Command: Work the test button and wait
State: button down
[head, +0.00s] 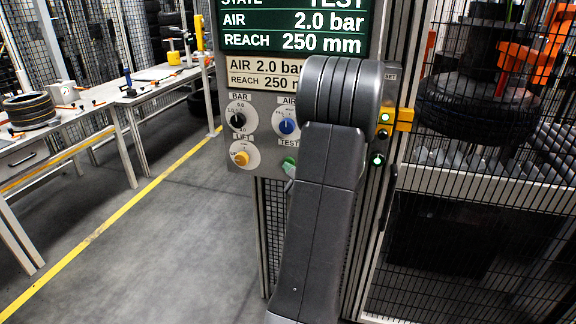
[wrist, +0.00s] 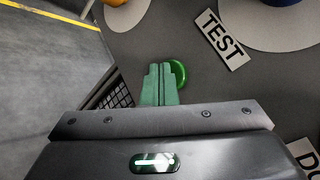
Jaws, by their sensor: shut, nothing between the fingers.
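The green test button (wrist: 180,73) is on the grey panel in the wrist view, beside the TEST label (wrist: 222,40). My gripper (wrist: 160,70) has its green fingers together, with nothing between them. The fingertips overlap the button's left part in the picture; I cannot tell whether they touch or press it. In the head view my arm hides most of the gripper and part of the panel (head: 262,163). A green lamp (head: 377,160) glows at the panel's right.
The panel also carries a black BAR knob (head: 238,120), a blue AIR knob (head: 287,126) and a yellow LIFT knob (head: 241,158). Mesh fencing (head: 480,250) encloses a tyre (head: 470,105) at right. Workbenches (head: 120,95) stand at left; the floor between is clear.

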jog(key=shift+s, duration=0.1)
jog(key=shift+s+a+b, duration=0.25)
jog(key=shift+s+b, duration=0.35)
jog(key=shift+s, duration=0.25)
jog(key=s, duration=0.1)
jog(key=s+a+b, duration=0.1)
jog(key=s, duration=0.1)
jog(key=s+b, duration=0.1)
jog(key=shift+s+a, duration=0.3)
jog(key=shift+w, duration=0.15)
